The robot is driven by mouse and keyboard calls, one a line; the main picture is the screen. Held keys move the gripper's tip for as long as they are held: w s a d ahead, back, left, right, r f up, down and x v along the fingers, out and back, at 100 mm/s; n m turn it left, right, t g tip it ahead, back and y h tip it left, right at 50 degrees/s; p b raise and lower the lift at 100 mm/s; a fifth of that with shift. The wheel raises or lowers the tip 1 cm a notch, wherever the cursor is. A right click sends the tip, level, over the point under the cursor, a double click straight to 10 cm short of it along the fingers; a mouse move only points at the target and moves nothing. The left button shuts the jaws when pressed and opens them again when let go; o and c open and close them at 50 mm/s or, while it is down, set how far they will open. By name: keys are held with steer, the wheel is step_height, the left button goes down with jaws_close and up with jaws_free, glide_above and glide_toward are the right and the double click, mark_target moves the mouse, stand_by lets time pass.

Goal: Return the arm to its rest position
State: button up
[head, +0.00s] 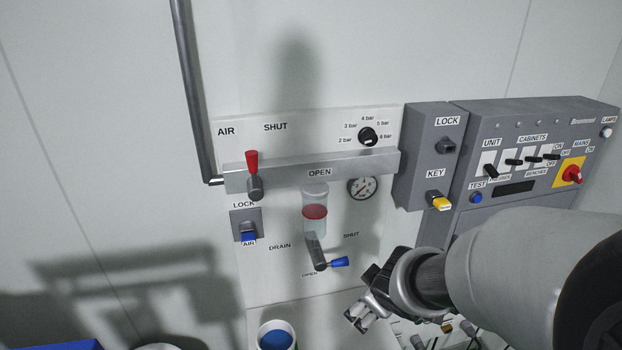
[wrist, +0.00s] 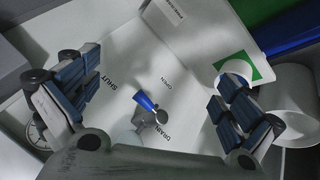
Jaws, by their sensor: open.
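My gripper (head: 361,318) is at the lower middle of the head view, with my arm coming in from the right. It is open and empty, below and right of the blue-tipped drain lever (head: 331,263). In the wrist view the two jaws of my gripper (wrist: 160,112) stand wide apart, and the drain lever (wrist: 148,104) shows between them, apart from both. The lever's blue tip points right in the head view.
The wall panel carries a red-tipped air lever (head: 252,172), pointing up, and a pressure gauge (head: 362,188). A grey key box (head: 420,160) and a switch cabinet (head: 545,135) are to the right. A white cup with blue inside (head: 275,337) stands below.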

steer(key=s+d+r+m+h+b, duration=0.1)
steer(key=s+d+r+m, duration=0.35)
steer(key=s, duration=0.25)
steer(key=s+a+r+m+g+y+b, duration=0.1)
steer(key=s+a+m, duration=0.1)
steer(key=s, duration=0.6)
steer(key=s+a+r+m+g+b, duration=0.1)
steer(key=s+a+m, duration=0.1)
steer(key=s, duration=0.6)
steer(key=shift+y, duration=0.4)
steer(key=shift+a+r, duration=0.1)
steer(key=shift+c, duration=0.4)
